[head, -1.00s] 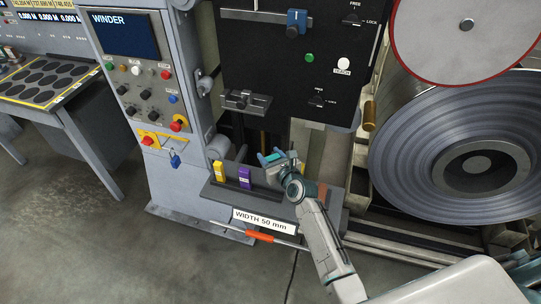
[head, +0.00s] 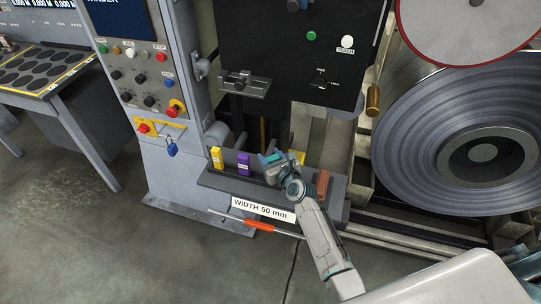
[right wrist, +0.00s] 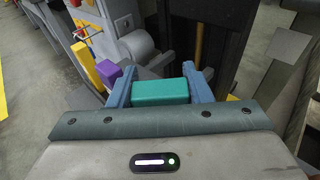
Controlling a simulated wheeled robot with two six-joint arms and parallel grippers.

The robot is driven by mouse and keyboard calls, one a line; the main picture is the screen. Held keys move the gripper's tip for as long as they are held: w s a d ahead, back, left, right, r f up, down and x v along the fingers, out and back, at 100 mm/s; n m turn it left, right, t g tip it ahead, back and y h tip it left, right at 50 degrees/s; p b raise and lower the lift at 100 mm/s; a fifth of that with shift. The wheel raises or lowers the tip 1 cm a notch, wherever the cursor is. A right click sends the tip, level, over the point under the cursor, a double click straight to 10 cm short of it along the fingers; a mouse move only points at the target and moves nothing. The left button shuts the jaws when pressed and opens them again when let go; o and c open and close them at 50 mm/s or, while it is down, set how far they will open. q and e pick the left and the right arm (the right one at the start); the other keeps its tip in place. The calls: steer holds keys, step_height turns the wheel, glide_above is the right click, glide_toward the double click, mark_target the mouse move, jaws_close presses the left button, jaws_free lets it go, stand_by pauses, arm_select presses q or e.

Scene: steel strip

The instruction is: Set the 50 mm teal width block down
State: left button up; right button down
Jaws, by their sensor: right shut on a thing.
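The teal width block (right wrist: 160,92) is between the two blue fingers of my right gripper (right wrist: 160,88) in the right wrist view. The gripper is shut on it. In the head view my right gripper (head: 272,160) is at the grey block rack (head: 221,184), right of the purple block, and a bit of the teal block (head: 271,157) shows. The rack's label (head: 263,209) reads "WIDTH 50 mm". The block's underside is hidden, so I cannot tell whether it touches the rack. My left gripper is not in view.
A yellow block (head: 217,157) and a purple block (head: 244,163) stand left of the gripper. A brown block (head: 322,184) stands to its right, and another yellow block (head: 298,157) is partly hidden behind it. The black machine panel (head: 290,60) rises above. A large steel coil (head: 410,150) is at right.

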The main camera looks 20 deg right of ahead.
steer(key=c, duration=0.7)
jaws_free()
steer(key=shift+o, duration=0.2)
steer(key=shift+f, duration=0.1)
steer(key=v, duration=1.1)
steer(key=shift+w, duration=0.1)
